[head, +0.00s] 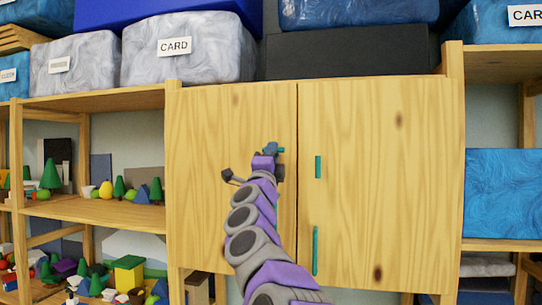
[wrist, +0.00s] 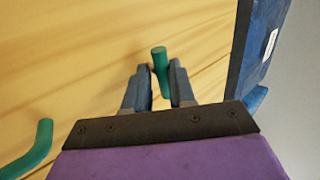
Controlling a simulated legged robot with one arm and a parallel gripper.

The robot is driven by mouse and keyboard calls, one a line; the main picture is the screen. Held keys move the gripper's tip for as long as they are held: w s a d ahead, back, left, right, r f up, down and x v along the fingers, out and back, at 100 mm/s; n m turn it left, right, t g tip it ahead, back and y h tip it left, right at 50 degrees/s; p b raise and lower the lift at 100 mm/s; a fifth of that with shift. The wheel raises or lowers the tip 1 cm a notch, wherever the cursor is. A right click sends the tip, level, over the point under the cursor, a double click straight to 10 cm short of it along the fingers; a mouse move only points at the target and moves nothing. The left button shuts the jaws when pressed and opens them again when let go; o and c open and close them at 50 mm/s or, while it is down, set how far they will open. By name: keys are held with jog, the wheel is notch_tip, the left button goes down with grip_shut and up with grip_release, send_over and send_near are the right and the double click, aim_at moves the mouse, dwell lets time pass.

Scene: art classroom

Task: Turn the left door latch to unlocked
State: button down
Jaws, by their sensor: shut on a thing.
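The wooden cabinet's left door (head: 222,125) and right door (head: 365,120) are both closed. The left door latch is a small teal bar (head: 280,150), mostly hidden behind my gripper (head: 270,151) in the head view. In the wrist view the latch shows as a teal peg (wrist: 159,57) between the two fingers of my gripper (wrist: 162,82). The fingers are shut on it. The right door latch (head: 318,167) is a short upright teal bar. The exact angle of the left latch is hard to tell.
A teal handle (head: 315,250) stands on the right door; another teal handle (wrist: 35,148) shows near my gripper in the wrist view. Open shelves (head: 95,207) with small models are on the left. Boxes (head: 188,48) stand on top. A blue box (head: 497,192) is right.

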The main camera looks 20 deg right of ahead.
jog(key=shift+w+f+y, duration=0.15)
jog(key=shift+f+y, duration=0.05)
jog(key=shift+y, duration=0.1)
jog(key=c, duration=1)
grip_release()
jog(key=shift+o, duration=0.2)
jog(key=shift+d+r, duration=0.1)
jog(key=b+v, duration=0.4)
jog(key=v, duration=1.3)
jog(key=shift+f+b, duration=0.35)
